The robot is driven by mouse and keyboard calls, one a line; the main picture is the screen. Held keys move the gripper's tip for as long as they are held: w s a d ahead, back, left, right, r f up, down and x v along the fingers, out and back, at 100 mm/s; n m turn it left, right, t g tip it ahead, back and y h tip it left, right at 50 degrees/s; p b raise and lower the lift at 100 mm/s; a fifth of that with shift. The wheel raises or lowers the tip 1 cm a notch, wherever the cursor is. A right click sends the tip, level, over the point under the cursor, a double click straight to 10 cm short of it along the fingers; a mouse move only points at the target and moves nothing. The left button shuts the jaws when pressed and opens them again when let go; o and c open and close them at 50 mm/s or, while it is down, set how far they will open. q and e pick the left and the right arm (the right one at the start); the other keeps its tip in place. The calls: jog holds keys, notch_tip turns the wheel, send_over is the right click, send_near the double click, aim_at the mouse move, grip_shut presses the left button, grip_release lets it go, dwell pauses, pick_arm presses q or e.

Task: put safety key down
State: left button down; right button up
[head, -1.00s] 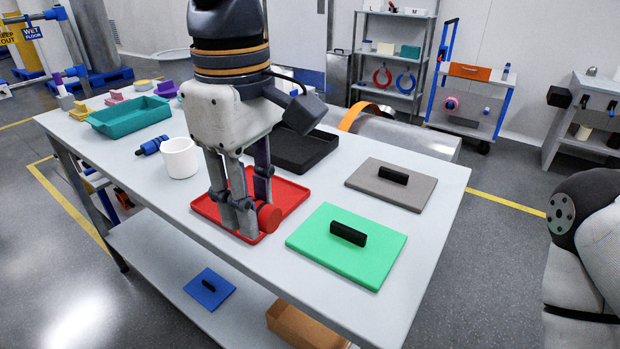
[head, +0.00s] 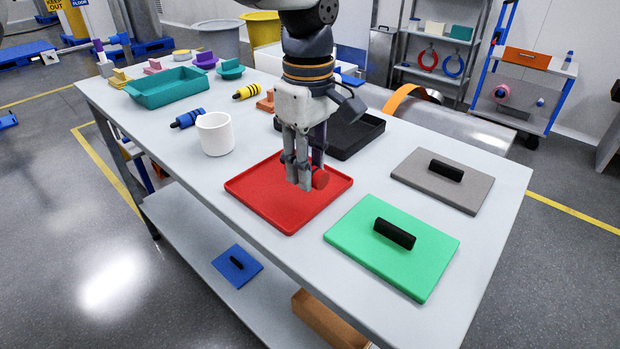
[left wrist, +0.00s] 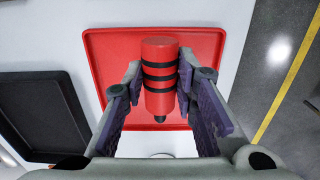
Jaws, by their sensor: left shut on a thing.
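The safety key, a red cylinder with black bands (left wrist: 160,62), is in my left gripper (head: 304,181). Its red end (head: 320,180) shows beside the fingers in the head view. In the left wrist view the fingers (left wrist: 160,88) close on both sides of the key, and a dark tip points toward the camera's lower edge. The gripper and key are over the right half of a shallow red tray (head: 258,203). Whether the key touches the tray floor, I cannot tell. My right gripper is out of view.
A black tray (head: 352,140) lies just behind the red one. A green plate (head: 365,250) and a grey plate (head: 420,178), both with black handles, lie to the right. A white cup (head: 215,135), blue cylinder (head: 187,119) and teal tray (head: 168,88) stand to the left.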

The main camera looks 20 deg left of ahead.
aim_at(307, 197)
pick_arm(q)
jog(key=shift+w+a+f, duration=0.15)
jog(key=shift+w+f, duration=0.1)
jog(key=shift+f, duration=0.1)
jog(key=shift+w+a+f, duration=0.1)
jog(key=shift+f, duration=0.75)
jog(key=shift+w+a+f, duration=0.1)
jog(key=shift+f, duration=0.7)
jog(key=shift+f, duration=0.15)
jog(key=c, duration=1.3)
grip_release()
notch_tip(307, 197, up, 12)
jog(key=shift+r, duration=0.15)
